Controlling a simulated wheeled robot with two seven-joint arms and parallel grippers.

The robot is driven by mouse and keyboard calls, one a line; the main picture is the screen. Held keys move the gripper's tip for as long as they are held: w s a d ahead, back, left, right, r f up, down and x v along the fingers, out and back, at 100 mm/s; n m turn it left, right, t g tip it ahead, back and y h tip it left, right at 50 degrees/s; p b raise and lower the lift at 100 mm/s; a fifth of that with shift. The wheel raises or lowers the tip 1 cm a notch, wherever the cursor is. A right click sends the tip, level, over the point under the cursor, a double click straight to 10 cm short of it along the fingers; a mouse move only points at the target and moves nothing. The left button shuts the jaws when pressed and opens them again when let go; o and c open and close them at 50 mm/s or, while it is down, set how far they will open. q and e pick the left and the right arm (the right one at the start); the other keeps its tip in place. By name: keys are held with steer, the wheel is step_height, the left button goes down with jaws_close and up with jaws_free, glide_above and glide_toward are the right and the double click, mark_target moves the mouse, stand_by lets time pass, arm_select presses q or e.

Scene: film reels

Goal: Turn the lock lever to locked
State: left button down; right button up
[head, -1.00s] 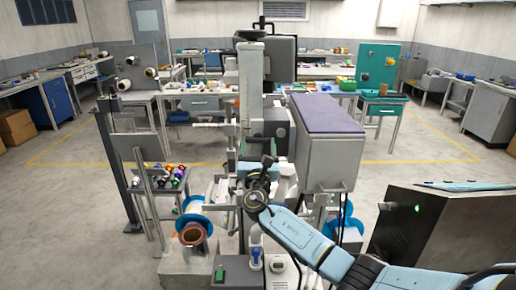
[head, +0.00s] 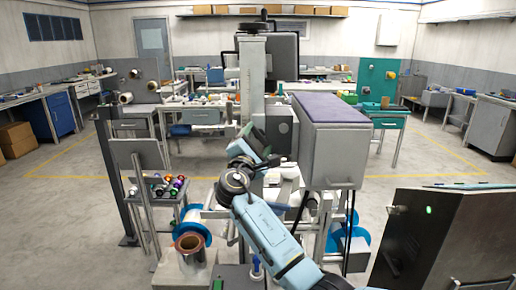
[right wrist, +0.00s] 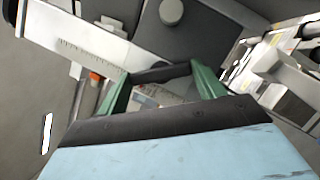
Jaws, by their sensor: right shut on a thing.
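My right arm comes in from the lower right in the head view. Its right gripper (head: 262,140) is raised against the front of the machine, beside the grey column. In the right wrist view the gripper's two green fingers (right wrist: 160,82) stand apart with a dark bar (right wrist: 160,74) across between their tips. The gripper is shut on this bar, which appears to be the lock lever. The lever's full shape and its angle are hidden, and its markings cannot be read. My left gripper is in neither current view.
A large grey box with a purple top (head: 328,110) is close to the right of the gripper. The grey column (head: 252,80) rises behind it. A dark cabinet (head: 440,235) stands at right.

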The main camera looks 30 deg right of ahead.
steer(key=m+g, duration=0.1)
steer(key=m, duration=0.4)
steer(key=shift+a+r+g+y+b, duration=0.1)
steer(key=shift+g+y+b, duration=0.2)
steer(key=shift+g+b, duration=0.1)
steer(key=shift+r+m+g+y, duration=0.1)
steer(key=shift+m+g+y, duration=0.35)
steer(key=shift+m, duration=0.95)
steer(key=o, duration=0.7)
steer(key=v, duration=1.3)
steer(key=shift+a, duration=0.15)
